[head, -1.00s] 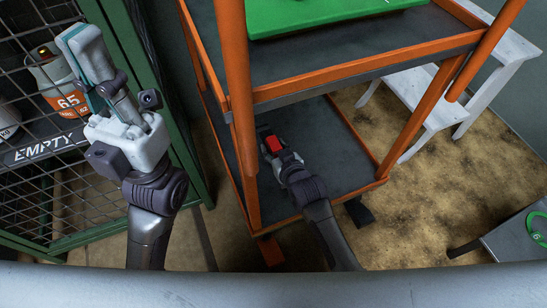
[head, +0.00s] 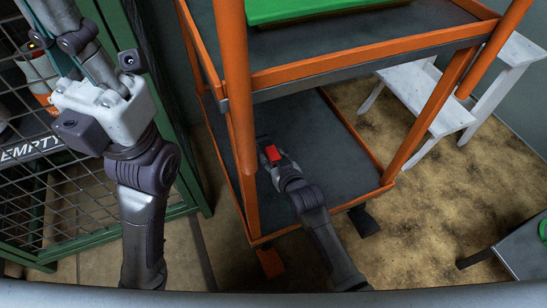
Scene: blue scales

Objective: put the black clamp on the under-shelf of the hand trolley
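The hand trolley has an orange frame, and its dark under-shelf (head: 335,160) is low down in the head view. My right gripper (head: 268,147) reaches in low over the left part of this shelf. A red block-like part shows at its fingers, with a small dark shape just beyond. I cannot tell whether that dark shape is the black clamp, and I see no clamp clearly elsewhere. The fingers are too small and covered to show their opening. My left gripper (head: 58,18) is raised at the upper left, its fingertips cut off by the top edge.
The trolley's upper shelf (head: 350,48) carries a green tray (head: 300,9) above my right arm. An orange post (head: 236,90) stands just left of that arm. A green mesh cage (head: 185,165) is behind my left arm. A white step stool (head: 440,112) stands right.

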